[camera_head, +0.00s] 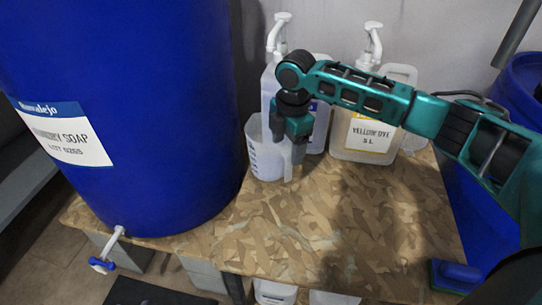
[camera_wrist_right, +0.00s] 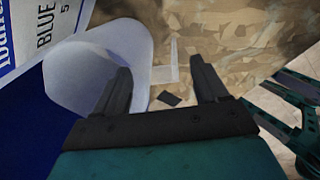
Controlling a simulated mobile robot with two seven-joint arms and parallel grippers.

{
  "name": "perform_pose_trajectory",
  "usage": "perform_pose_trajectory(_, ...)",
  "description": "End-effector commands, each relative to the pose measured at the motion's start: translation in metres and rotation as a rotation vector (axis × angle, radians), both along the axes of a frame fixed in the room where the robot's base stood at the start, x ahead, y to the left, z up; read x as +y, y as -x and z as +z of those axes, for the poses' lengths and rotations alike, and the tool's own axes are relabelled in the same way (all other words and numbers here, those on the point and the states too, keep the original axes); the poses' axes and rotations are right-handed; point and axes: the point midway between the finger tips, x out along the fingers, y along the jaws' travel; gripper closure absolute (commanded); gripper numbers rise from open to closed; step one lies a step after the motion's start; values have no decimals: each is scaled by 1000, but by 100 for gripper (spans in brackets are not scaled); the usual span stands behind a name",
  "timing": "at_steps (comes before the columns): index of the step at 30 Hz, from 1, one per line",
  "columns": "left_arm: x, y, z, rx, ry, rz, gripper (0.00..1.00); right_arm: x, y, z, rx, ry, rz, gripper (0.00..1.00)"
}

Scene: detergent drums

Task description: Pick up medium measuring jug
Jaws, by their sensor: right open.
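A translucent white measuring jug (camera_head: 261,158) with blue markings stands upright on the patterned board tabletop (camera_head: 300,225), just right of the big blue drum. My right gripper (camera_head: 292,150) is open at the jug's right side, pointing down. In the right wrist view the jug (camera_wrist_right: 90,70) shows its round open mouth at left, and its handle (camera_wrist_right: 173,62) lies between the two open fingers (camera_wrist_right: 165,88). The left finger overlaps the jug's wall; I cannot tell whether it touches. My left gripper is not in view.
The blue drum (camera_head: 150,120) with a tap stands close at left. Behind stand a pump bottle with a blue label (camera_head: 319,125) and a yellow dye pump bottle (camera_head: 365,138). Another blue drum (camera_head: 525,85) is at right.

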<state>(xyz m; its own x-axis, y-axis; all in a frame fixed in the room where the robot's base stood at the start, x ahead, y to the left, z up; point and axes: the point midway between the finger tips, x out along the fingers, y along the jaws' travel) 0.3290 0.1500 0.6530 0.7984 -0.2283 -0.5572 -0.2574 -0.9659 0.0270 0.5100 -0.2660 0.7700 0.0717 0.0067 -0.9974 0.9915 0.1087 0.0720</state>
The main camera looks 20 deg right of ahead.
Motion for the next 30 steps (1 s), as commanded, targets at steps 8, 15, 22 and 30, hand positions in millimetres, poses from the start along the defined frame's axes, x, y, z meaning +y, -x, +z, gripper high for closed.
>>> perform_pose_trajectory(8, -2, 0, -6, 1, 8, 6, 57, 1, -1, -18, -1, 0, 2, 27)
perform_pose_trajectory(15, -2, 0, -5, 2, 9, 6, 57, 1, -1, -17, -1, -1, 2, 44)
perform_pose_trajectory(22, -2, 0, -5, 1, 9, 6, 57, 1, -1, -17, -1, -1, 2, 66)
perform_pose_trajectory(30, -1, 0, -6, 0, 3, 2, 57, 1, -1, -17, -1, -1, 2, 91)
